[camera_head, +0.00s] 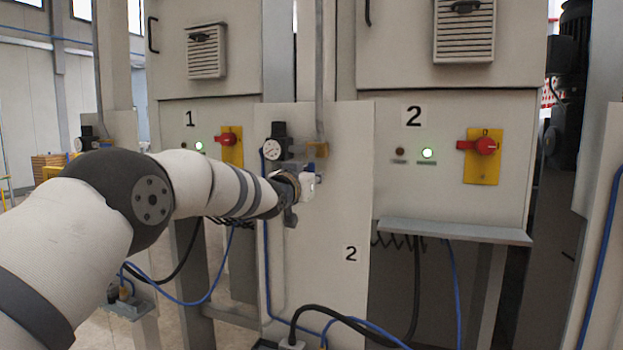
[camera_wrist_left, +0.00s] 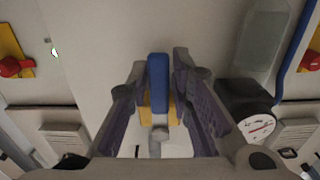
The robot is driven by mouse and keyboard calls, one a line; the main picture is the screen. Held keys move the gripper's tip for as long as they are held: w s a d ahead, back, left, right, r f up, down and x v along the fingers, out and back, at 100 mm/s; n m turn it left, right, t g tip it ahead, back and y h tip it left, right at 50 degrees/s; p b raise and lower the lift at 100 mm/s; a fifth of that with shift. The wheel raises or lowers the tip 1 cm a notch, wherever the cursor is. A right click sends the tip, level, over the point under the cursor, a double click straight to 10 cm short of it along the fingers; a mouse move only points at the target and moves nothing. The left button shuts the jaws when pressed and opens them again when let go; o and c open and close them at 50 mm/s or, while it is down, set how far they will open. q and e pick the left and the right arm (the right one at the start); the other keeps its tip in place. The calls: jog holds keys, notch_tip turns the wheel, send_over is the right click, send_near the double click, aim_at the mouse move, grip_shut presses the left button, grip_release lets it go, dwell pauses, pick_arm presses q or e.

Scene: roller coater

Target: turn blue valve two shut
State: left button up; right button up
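The blue valve handle (camera_wrist_left: 158,85) shows in the left wrist view, in front of a yellow fitting (camera_wrist_left: 146,114) on a pale panel. My left gripper (camera_wrist_left: 160,72) has its two fingers apart, one on each side of the handle. A narrow gap seems to show on both sides of the handle. In the head view my left gripper (camera_head: 303,186) is at the panel marked 2 (camera_head: 345,215), just below the pipe fitting (camera_head: 318,150). A small blue bit of the valve (camera_head: 311,167) shows there, and the gripper hides most of it. My right gripper is not in view.
A pressure gauge (camera_head: 272,150) sits left of the valve; it also shows close beside the right finger in the wrist view (camera_wrist_left: 252,126). Cabinet 2 has a red switch (camera_head: 485,146) and a ledge (camera_head: 455,232). Hoses (camera_head: 350,322) run low in front.

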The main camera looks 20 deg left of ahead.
pick_arm(q)
jog(key=shift+o, duration=0.4)
jog(key=shift+s, duration=0.2)
jog(key=s, duration=1.1)
jog(key=shift+s+a, duration=0.25)
jog(key=shift+s, duration=0.05)
